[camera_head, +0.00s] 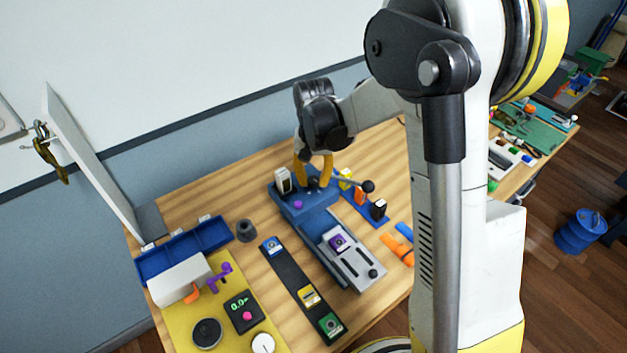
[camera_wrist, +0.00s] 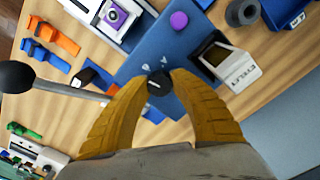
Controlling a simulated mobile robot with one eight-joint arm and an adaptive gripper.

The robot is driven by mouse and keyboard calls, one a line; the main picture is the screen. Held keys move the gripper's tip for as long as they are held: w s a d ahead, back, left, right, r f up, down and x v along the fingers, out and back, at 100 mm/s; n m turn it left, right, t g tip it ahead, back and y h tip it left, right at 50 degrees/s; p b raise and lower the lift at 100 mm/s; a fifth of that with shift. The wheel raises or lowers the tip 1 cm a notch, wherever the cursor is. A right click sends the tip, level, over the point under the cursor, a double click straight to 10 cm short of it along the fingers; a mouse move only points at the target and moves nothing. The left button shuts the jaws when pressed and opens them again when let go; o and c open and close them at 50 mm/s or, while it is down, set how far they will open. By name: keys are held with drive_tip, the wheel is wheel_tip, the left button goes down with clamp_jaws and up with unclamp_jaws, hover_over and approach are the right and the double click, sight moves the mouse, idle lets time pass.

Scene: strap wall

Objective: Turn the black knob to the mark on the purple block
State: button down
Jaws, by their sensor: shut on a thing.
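My gripper (camera_head: 314,181) has yellow fingers and is above the blue block at the back of the bench. In the wrist view my gripper (camera_wrist: 158,88) is shut on a small round black knob (camera_wrist: 158,82), with a fingertip on each side. The knob has a short white line on top and sits on the blue block (camera_wrist: 150,52); small white marks lie beside it. In the head view the fingers hide the knob. A purple block (camera_head: 338,243) with a pale face sits on the grey slide; it also shows in the wrist view (camera_wrist: 114,15).
A round purple button (camera_wrist: 179,20) and a black-and-white switch (camera_wrist: 233,66) are close to the knob. A lever with a black ball (camera_head: 368,186) sticks out to the right. A dark strip (camera_head: 290,276) with coloured modules lies in front.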

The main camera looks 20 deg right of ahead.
sight(314, 179)
drive_tip(key=n+b, duration=0.1)
drive_tip(key=n, duration=0.3)
drive_tip(key=shift+n, duration=2.5)
drive_tip(key=shift+b, duration=0.3)
drive_tip(key=c, duration=1.1)
unclamp_jaws()
drive_tip(key=shift+o, duration=0.2)
wheel_tip(314, 179, up, 12)
